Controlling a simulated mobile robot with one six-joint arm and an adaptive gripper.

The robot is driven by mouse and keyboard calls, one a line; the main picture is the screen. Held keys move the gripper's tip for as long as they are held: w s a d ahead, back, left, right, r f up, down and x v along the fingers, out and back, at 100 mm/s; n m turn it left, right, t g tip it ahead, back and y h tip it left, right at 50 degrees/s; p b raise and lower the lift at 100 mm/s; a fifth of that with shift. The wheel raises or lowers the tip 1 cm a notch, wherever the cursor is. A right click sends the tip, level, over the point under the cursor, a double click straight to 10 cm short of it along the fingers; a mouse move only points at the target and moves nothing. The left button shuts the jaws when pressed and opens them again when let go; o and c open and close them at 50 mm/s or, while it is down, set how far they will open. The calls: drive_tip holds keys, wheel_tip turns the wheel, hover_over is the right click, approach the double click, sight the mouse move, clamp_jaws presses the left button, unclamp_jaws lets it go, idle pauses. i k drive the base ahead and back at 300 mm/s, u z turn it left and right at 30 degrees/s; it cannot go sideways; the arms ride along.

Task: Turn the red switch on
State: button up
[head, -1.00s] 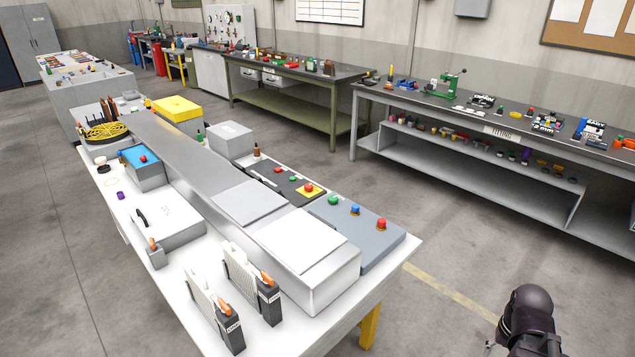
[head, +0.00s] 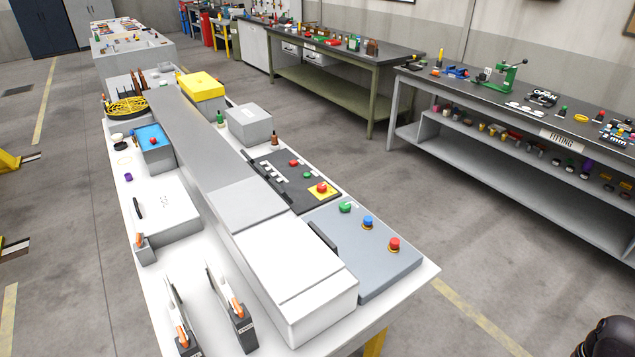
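The pictures do not make plain which item is the red switch. On the white bench are a red button (head: 394,244) on the grey panel (head: 365,272), a red button on a yellow plate (head: 321,188) on the black panel (head: 290,163), and a smaller red button (head: 293,162) behind it. A blue-topped box (head: 155,150) bears a small red knob (head: 153,141). Two upright lever switches with orange-red handles, one left (head: 182,337) and one right (head: 237,307), stand at the near end. My gripper is not in view; only a dark part of my arm shows at the lower right corner.
The white bench (head: 205,300) also bears a long grey metal housing (head: 195,135), a white box (head: 165,208) and a yellow box (head: 202,86). A grey fitting bench (head: 520,180) stands at the right. Open floor lies between the benches.

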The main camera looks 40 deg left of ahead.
sight(321, 188)
drive_tip(key=u, duration=0.25)
drive_tip(key=i, duration=0.7)
drive_tip(key=u, duration=0.9)
drive_tip(key=i, duration=0.55)
drive_tip(key=u, duration=0.3)
